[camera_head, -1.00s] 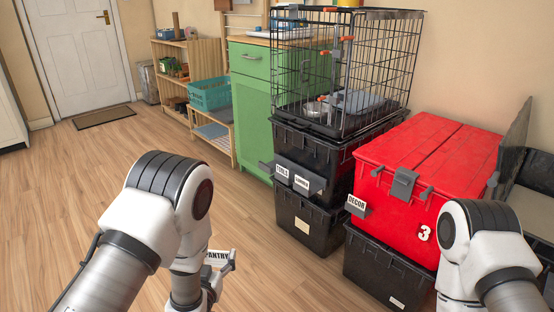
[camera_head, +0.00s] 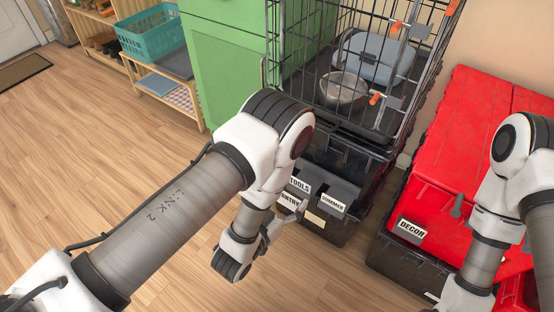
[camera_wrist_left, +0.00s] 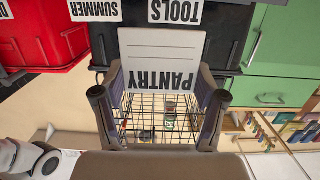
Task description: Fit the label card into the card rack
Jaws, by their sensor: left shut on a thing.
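A white label card reading PANTRY (camera_wrist_left: 160,58) is held between the fingers of my left gripper (camera_wrist_left: 160,90) in the left wrist view, where its lettering is upside down. In the head view my left gripper (camera_head: 270,225) is partly hidden by its arm, and the PANTRY card (camera_head: 290,201) shows just below the TOOLS card (camera_head: 300,184). The SUMMER card (camera_head: 332,205) stands to the right, in a dark holder on the black tote's front. Whether the PANTRY card touches the rack cannot be told. My right arm shows at the right, its gripper out of view.
A wire crate (camera_head: 360,125) with a metal bowl (camera_head: 342,88) stands on the black totes. A red tote (camera_head: 455,160) with a DECOR card (camera_head: 410,230) is to the right. A green cabinet (camera_head: 225,75) stands behind. Wooden floor at left is clear.

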